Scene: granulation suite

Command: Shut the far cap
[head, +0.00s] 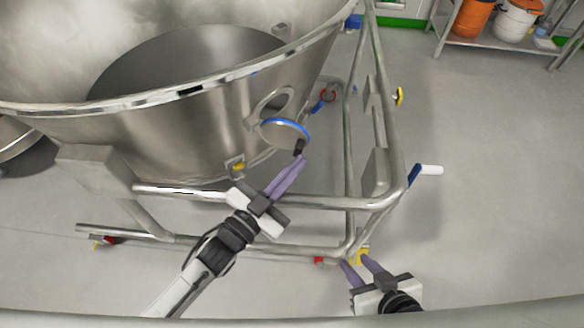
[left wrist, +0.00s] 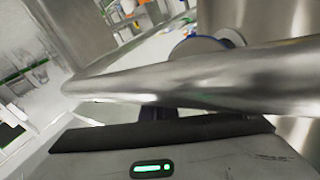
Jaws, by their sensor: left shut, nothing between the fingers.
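The cap (head: 284,131) is a round metal disc with a blue rim on the side of the large steel bowl. It stands swung out from a round port (head: 270,105) in the bowl wall, so it is open. A dark knob (head: 299,147) shows at its lower right. My left gripper (head: 303,160) is shut and empty, its purple fingertips close to the knob; I cannot tell if they touch. In the left wrist view a steel tube hides the fingers, and the blue-rimmed cap (left wrist: 203,44) shows partly behind it. My right gripper (head: 355,262) is open and empty near the lower frame corner.
The steel bowl (head: 200,135) sits in a tubular frame (head: 300,202) whose rail runs under my left gripper. A white-handled blue lever (head: 428,170) sticks out right of the frame. A shelf with buckets (head: 472,18) stands back right. Floor to the right is clear.

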